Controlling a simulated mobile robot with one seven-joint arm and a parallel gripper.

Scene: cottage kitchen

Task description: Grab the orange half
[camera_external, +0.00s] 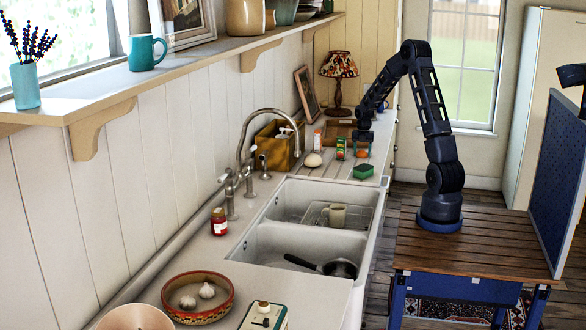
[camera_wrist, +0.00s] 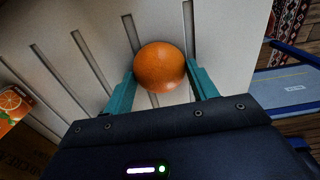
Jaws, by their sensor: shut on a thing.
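The orange half (camera_wrist: 160,65) shows in the wrist view as a round, orange-skinned dome. It sits between the two teal fingers of my gripper (camera_wrist: 159,80), which is shut on it. Its cut face is not visible from here. In the external view my gripper (camera_external: 362,143) is low over the grooved drainboard beyond the sink, and the orange half is too small there to make out clearly.
A carton with an orange picture (camera_wrist: 12,105) lies left of my gripper in the wrist view. A green sponge (camera_external: 363,171), a pale round item (camera_external: 313,160) and small cartons (camera_external: 341,149) are nearby. The double sink (camera_external: 284,236) and tall faucet (camera_external: 243,140) are in front.

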